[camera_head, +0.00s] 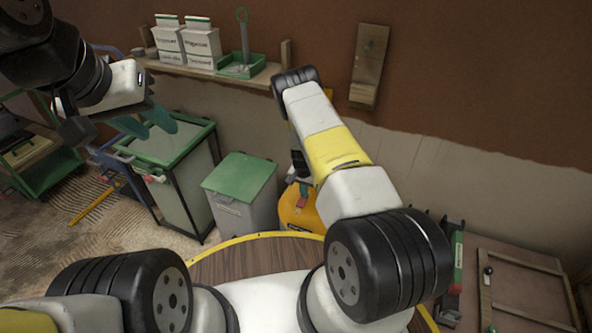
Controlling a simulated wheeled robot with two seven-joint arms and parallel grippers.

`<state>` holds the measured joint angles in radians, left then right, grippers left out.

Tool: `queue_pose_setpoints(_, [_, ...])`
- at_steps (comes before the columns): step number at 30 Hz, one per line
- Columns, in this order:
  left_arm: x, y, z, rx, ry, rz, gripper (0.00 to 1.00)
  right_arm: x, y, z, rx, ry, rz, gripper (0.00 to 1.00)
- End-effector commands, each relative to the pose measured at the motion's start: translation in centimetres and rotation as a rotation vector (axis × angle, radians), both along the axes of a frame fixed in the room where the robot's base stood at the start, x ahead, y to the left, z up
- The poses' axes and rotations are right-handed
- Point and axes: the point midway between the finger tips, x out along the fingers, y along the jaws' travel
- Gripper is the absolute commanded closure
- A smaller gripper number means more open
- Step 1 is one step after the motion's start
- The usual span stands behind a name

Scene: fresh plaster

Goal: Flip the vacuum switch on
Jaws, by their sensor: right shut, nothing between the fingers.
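The vacuum (298,212) is a yellow-orange body on the floor in the middle, beside the grey bin. My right arm hides much of it. A small red part (302,203) shows on it; I cannot tell whether this is the switch or how it is set. My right gripper (303,189) points down just above the vacuum, mostly hidden behind my forearm, with teal fingertips shut and empty. I cannot tell whether it touches the red part. My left gripper (147,123) is at the upper left, far from the vacuum, its teal fingers spread apart and empty.
A grey bin with a green lid (241,178) stands left of the vacuum. A framed glass-sided container (172,148) is further left. A wall shelf (205,70) holds boxes and a green tray (241,67). A wooden panel (525,285) is at the lower right.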

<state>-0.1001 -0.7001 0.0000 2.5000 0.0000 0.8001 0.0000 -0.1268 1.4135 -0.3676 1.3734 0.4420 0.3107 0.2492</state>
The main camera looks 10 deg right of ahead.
Motion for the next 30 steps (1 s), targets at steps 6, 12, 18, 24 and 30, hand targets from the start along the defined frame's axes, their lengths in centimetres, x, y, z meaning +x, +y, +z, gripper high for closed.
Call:
queue_pose_setpoints(6, [0.0, 0.0, 0.0, 0.0, 0.0, 0.0, 0.64, 0.0, -0.1, -0.3, 0.016, 0.023, -0.001, 1.0])
queue_pose_setpoints(12, [0.0, 0.0, 0.0, 0.0, 0.0, 0.0, 0.64, -0.2, 0.1, -0.3, 0.016, 0.024, -0.001, 1.0])
queue_pose_setpoints(18, [0.0, 0.0, 0.0, 0.0, 0.0, 0.0, 0.64, -0.9, 0.6, 0.0, 0.017, 0.026, -0.001, 1.0])
queue_pose_setpoints(24, [0.0, 0.0, 0.0, 0.0, 0.0, 0.0, 0.64, -1.2, 0.8, 0.2, 0.016, 0.023, -0.001, 1.0])
queue_pose_setpoints(30, [0.0, 0.0, 0.0, 0.0, 0.0, 0.0, 0.64, -1.2, 0.8, 0.3, 0.015, 0.022, -0.001, 1.0])
